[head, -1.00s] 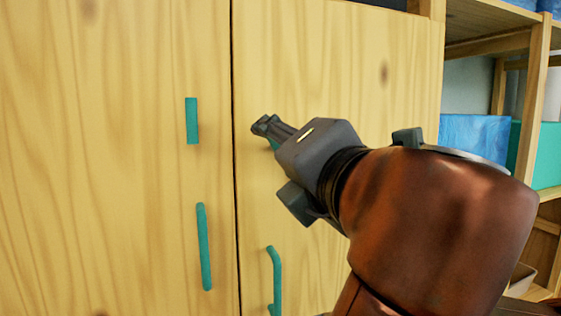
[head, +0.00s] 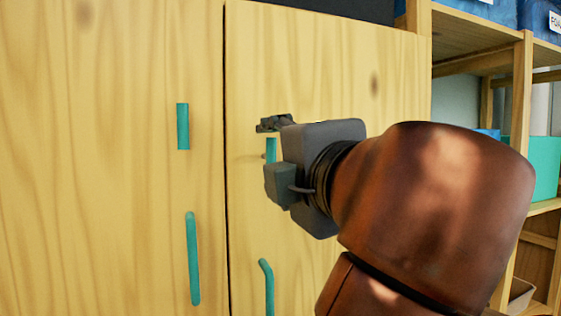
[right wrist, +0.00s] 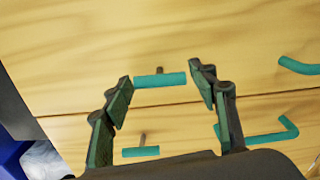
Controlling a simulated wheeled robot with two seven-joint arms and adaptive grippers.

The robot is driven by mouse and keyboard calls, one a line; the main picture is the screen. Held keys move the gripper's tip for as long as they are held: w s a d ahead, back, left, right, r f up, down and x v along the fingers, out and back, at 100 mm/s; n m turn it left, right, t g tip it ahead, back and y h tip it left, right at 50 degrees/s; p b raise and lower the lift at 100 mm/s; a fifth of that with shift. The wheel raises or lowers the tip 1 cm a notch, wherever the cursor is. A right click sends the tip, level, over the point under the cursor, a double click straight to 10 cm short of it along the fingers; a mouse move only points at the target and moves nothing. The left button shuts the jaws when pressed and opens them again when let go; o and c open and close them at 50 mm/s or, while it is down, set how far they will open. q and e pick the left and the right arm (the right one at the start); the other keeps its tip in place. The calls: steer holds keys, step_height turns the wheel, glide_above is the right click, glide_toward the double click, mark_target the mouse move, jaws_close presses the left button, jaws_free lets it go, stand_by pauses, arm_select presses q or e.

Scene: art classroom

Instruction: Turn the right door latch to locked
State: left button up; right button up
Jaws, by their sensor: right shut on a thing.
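The right door latch (head: 271,150) is a short teal bar, standing upright on the right cabinet door (head: 330,60). My right gripper (right wrist: 160,78) is shut on this latch (right wrist: 160,80), with one finger at each end of the bar. The left door latch (head: 183,126), a similar upright teal bar, is on the left door (head: 80,160). My left gripper is not in view.
Below the latches are teal door handles, one on the left door (head: 193,258) and a bent one on the right door (head: 267,285). A narrow seam (head: 227,200) parts the doors. Wooden shelves (head: 520,130) with a teal box (head: 545,168) stand at the right.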

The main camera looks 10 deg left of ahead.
steer(key=o, duration=1)
steer(key=shift+o, duration=0.2)
steer(key=shift+s+d, duration=0.1)
steer(key=v, duration=1.2)
